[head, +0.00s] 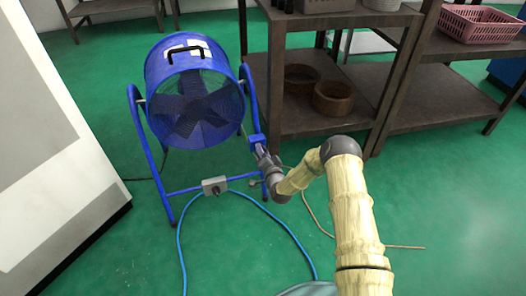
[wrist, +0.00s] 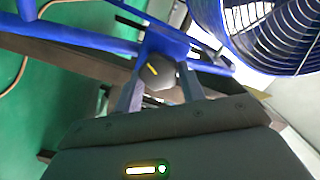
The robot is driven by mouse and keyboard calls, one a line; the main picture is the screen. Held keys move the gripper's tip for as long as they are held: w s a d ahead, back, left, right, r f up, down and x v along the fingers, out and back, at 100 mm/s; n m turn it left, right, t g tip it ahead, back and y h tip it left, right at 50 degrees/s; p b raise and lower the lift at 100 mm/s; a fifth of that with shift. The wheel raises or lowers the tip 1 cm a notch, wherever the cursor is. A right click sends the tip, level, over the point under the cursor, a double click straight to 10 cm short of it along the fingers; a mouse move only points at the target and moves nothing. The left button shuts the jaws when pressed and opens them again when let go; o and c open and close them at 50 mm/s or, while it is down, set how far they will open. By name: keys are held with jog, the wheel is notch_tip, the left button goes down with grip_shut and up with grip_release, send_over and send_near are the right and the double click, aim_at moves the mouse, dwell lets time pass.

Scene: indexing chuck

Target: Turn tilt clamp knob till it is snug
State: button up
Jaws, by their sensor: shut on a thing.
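The blue drum fan (head: 195,95) stands tilted in its blue tubular stand (head: 147,150) on the green floor. My gripper (head: 262,150) is at the stand's right side in the head view, where my own wrist hides the knob. In the wrist view the dark clamp knob (wrist: 158,72), with a yellow mark on its face, sits between the two fingers of my gripper (wrist: 160,92). The fingers are shut on the knob from both sides. Behind it is a blue bracket (wrist: 165,42) on the stand. The fan's drum and grille (wrist: 255,25) show at the upper right.
A dark shelf unit (head: 335,20) with round brown pots (head: 333,97) stands close behind my gripper. A grey box (head: 214,186) sits on the stand's lower bar. A blue cable (head: 240,195) runs over the floor. A pale cabinet (head: 60,130) stands at left.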

jog(key=shift+s+f+m+y+b, duration=0.15)
jog(key=shift+m+b, duration=0.2)
jog(key=shift+m, duration=1.8)
jog(key=shift+w+f+m+y+b, duration=0.15)
jog(key=shift+m+b, duration=0.15)
jog(key=shift+m, duration=1.9)
jog(key=shift+s+f+m+y+b, duration=0.15)
jog(key=shift+m+b, duration=0.2)
jog(key=shift+m, duration=1.8)
jog(key=o, duration=0.7)
jog(key=shift+o, duration=1.2)
jog(key=shift+r, duration=0.1)
